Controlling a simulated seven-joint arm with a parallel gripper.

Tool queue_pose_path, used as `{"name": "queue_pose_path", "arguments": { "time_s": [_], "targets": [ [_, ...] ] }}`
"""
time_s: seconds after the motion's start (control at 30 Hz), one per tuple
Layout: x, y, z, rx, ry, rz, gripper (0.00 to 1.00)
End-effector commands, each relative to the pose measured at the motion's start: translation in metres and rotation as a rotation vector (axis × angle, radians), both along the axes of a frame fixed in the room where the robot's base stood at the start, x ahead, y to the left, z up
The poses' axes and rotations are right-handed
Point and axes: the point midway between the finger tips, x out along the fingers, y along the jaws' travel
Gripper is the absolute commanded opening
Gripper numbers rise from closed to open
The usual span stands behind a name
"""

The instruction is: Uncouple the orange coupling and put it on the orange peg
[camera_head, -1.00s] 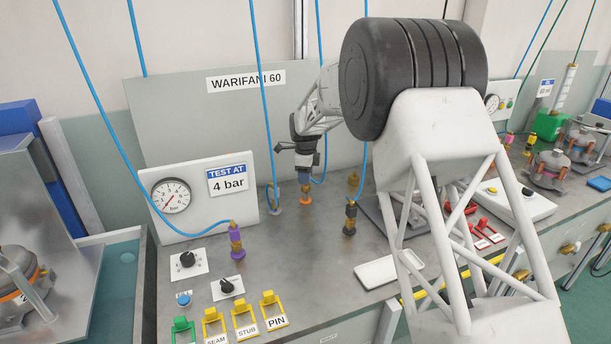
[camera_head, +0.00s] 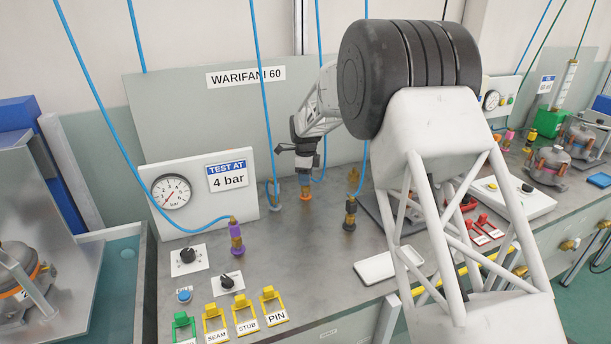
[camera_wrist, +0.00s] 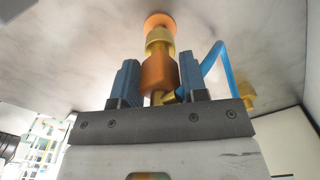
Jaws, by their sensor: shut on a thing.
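My gripper (camera_head: 306,172) points down over the bench, and its two blue fingers are shut on the orange coupling (camera_wrist: 158,72). In the wrist view the coupling sits between the fingers, in line with a brass stub (camera_wrist: 158,40) that rises from a round orange base (camera_wrist: 160,20). The orange peg (camera_head: 306,195) shows in the head view right under my gripper. I cannot tell whether the coupling touches the brass stub or is just above it. A blue hose (camera_wrist: 215,60) bends beside the right finger.
A purple coupling (camera_head: 237,238) stands at left and a black one (camera_head: 350,213) at right of my gripper. A gauge panel (camera_head: 200,195) stands behind left. Yellow tags (camera_head: 245,318) line the front edge. A white tray (camera_head: 388,266) lies right. Blue hoses hang down around the gripper.

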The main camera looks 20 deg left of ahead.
Motion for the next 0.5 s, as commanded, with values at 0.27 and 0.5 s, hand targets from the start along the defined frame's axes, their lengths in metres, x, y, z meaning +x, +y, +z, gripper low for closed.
{"name": "queue_pose_path", "arguments": {
  "time_s": [0.27,0.5],
  "targets": [
    [-0.0001,0.0,-0.0024,0.0,0.0,0.0,0.63],
    [-0.0001,0.0,-0.0024,0.0,0.0,0.0,0.7]
  ]
}}
